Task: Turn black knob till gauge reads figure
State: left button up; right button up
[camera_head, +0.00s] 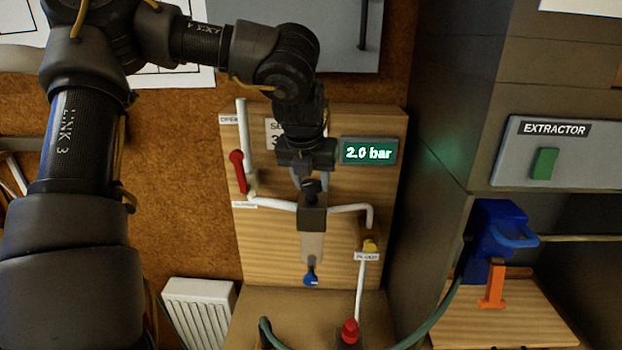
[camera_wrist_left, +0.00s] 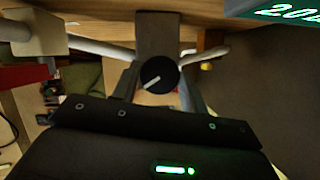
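The black knob (camera_head: 312,187) sits on a grey block on the wooden panel (camera_head: 263,248). In the left wrist view the knob (camera_wrist_left: 158,75) shows a white pointer line slanting to the lower left. My left gripper (camera_head: 308,172) is right at the knob, its fingers (camera_wrist_left: 158,88) apart on either side of it. I cannot tell whether they touch it. The gauge (camera_head: 369,152) reads 2.0 bar; it is cut off in the left wrist view (camera_wrist_left: 288,10). A white card (camera_head: 272,133) is mostly hidden by my arm; only "SE" and a "3" show. My right gripper is not in view.
A red lever (camera_head: 237,172) and white pipes (camera_head: 350,207) are close around the knob. A blue knob (camera_head: 310,279) is below, with a yellow part (camera_head: 370,246) to its right. A grey cabinet with an extractor switch (camera_head: 544,163) stands on the right.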

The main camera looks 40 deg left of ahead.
pick_arm(q)
jog(key=c, duration=0.4)
jog(key=shift+a+m+h+b, duration=0.1)
jog(key=shift+m+h+b, duration=0.3)
jog(key=shift+m+b, duration=0.4)
jog(key=m+h+b, duration=0.1)
jog(key=m, duration=0.1)
jog(key=shift+m, duration=0.4)
jog(key=m+h, duration=0.1)
jog(key=m, duration=0.2)
jog(key=shift+a+m, duration=0.15)
jog(key=shift+m, duration=0.25)
jog(key=shift+a+m+h, duration=0.1)
jog(key=shift+m+h, duration=0.9)
jog(key=shift+m, duration=1.1)
jog(key=shift+g, duration=0.3)
